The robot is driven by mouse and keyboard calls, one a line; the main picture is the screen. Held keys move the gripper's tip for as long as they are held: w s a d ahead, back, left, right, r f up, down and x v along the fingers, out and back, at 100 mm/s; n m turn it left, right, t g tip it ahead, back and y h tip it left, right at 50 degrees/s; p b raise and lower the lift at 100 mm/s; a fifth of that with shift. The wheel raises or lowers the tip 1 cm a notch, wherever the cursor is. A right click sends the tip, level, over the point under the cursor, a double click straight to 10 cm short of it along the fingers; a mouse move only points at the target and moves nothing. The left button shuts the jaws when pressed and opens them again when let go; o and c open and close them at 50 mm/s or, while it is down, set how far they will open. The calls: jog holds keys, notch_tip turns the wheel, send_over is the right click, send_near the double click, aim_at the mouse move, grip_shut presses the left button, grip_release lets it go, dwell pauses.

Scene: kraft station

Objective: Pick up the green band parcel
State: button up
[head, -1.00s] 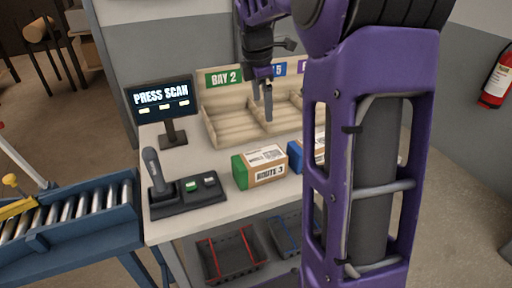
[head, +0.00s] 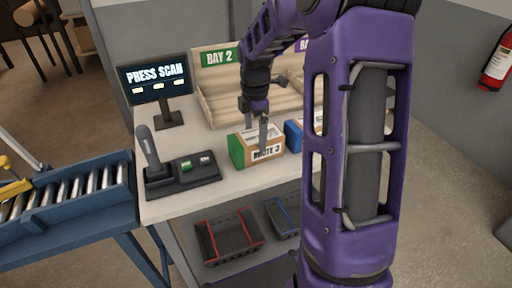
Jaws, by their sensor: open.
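The green band parcel (head: 236,151) is a brown box with a green end and a white label reading "ROUTE 3". It stands on the white table in the middle of the head view. My gripper (head: 256,140) points down at the parcel, with one finger in front of its labelled face and the other partly hidden near its top and far side. The jaws are open. I cannot tell whether a finger touches the box.
A blue-ended parcel (head: 294,136) stands just right, partly behind my arm. A scanner stand (head: 180,177) and a "PRESS SCAN" screen (head: 156,75) are left. A wooden bay rack (head: 214,102) stands behind. Baskets (head: 229,243) sit below. A roller conveyor (head: 75,200) is at left.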

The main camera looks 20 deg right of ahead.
jog(key=f, duration=0.2)
jog(key=f+b, duration=0.1)
jog(key=f, duration=0.2)
jog(key=shift+w+d+f, duration=0.1)
jog(key=shift+d+f, duration=0.05)
jog(key=shift+d, duration=0.05)
jog(key=c, duration=1.5)
